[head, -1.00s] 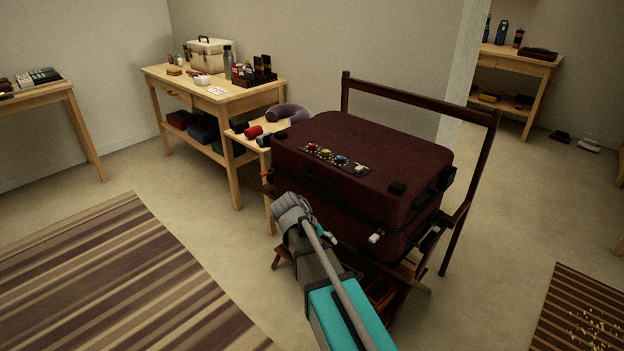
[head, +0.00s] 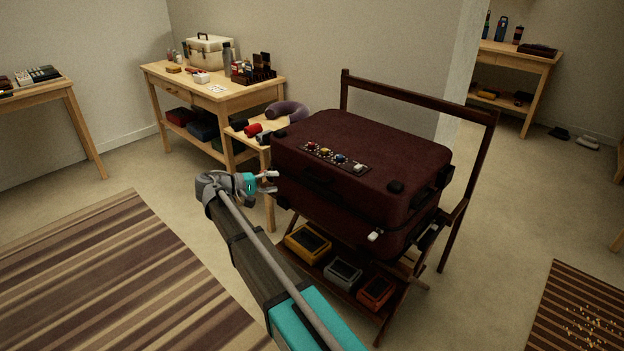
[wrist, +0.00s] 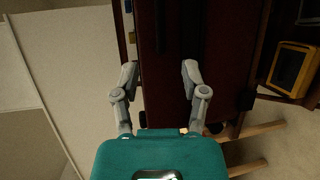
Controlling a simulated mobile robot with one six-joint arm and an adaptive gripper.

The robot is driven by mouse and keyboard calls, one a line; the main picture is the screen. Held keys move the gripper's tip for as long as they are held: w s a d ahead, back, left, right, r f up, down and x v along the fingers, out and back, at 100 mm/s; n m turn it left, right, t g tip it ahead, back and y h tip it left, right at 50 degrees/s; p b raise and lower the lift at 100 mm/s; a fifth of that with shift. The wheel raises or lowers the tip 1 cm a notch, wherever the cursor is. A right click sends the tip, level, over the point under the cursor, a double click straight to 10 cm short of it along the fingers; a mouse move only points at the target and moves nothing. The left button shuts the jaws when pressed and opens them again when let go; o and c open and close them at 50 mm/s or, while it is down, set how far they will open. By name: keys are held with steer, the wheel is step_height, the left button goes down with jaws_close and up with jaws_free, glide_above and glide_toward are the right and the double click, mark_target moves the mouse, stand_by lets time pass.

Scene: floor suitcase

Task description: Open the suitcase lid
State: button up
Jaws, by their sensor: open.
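The dark red suitcase (head: 365,145) lies flat on a wooden rack, and its lid looks shut. A strip of coloured buttons or badges (head: 336,158) lies on its top. A dark handle (head: 318,178) shows on its front side, and a small white tag (head: 375,235) is near the front right corner. My gripper (head: 272,181) is open and empty at the suitcase's left front corner. In the wrist view my gripper's two fingers (wrist: 159,80) are spread in front of the suitcase's dark red side (wrist: 180,60). I cannot tell whether they touch it.
The rack's lower shelf holds a yellow case (head: 307,243), a grey case (head: 343,271) and an orange case (head: 376,291). A wooden bench (head: 235,102) with a low side stand and a purple neck pillow (head: 288,111) is behind left. Open floor and a striped rug (head: 110,275) lie left.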

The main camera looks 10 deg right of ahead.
mark_target(313, 176)
steer(key=shift+d, duration=0.1)
steer(key=b+x, duration=0.2)
steer(key=x, duration=1.1)
steer(key=shift+d+f, duration=0.2)
steer(key=shift+d, duration=0.1)
jaws_close()
steer(key=shift+a, duration=0.15)
